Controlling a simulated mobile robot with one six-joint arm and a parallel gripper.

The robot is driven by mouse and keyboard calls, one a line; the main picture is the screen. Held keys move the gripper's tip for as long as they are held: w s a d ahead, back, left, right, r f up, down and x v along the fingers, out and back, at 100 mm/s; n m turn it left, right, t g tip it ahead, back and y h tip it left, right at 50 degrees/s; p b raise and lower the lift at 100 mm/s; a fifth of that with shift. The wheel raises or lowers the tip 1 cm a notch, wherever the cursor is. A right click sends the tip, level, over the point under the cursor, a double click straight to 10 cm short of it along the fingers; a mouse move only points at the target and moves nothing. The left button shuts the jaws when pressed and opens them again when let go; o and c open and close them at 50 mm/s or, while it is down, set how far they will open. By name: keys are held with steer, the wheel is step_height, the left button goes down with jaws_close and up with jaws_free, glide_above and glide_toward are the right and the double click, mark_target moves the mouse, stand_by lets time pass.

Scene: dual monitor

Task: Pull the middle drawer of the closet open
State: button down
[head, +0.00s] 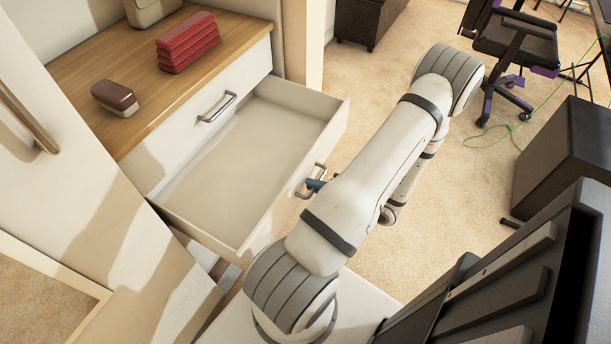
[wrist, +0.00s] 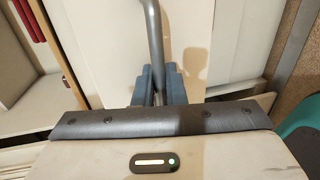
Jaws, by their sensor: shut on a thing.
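The closet (head: 130,60) stands at the upper left in the head view. Its middle drawer (head: 245,150) is pulled well out and looks empty inside. The upper drawer (head: 218,90) above it is closed. My gripper (head: 316,185) is at the front of the middle drawer, its blue fingers shut on the metal drawer handle (head: 304,193). In the wrist view the blue fingers (wrist: 157,88) close around the bar handle (wrist: 154,40) in front of the pale drawer front (wrist: 108,40). My arm hides part of the area right of the handle.
Red stacked boxes (head: 188,42) and a brown case (head: 115,97) lie on the wooden top. An open closet door (head: 60,130) stands at the left. An office chair (head: 515,40) and a dark cabinet (head: 565,155) are at the right. Carpet between is mostly clear.

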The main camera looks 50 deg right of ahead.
steer(key=shift+s+d, duration=0.1)
steer(key=shift+s, duration=0.1)
steer(key=c, duration=1.6)
jaws_free()
steer(key=shift+c, duration=0.2)
steer(key=p+v, duration=0.1)
steer(key=v, duration=0.6)
steer(key=shift+s, duration=0.35)
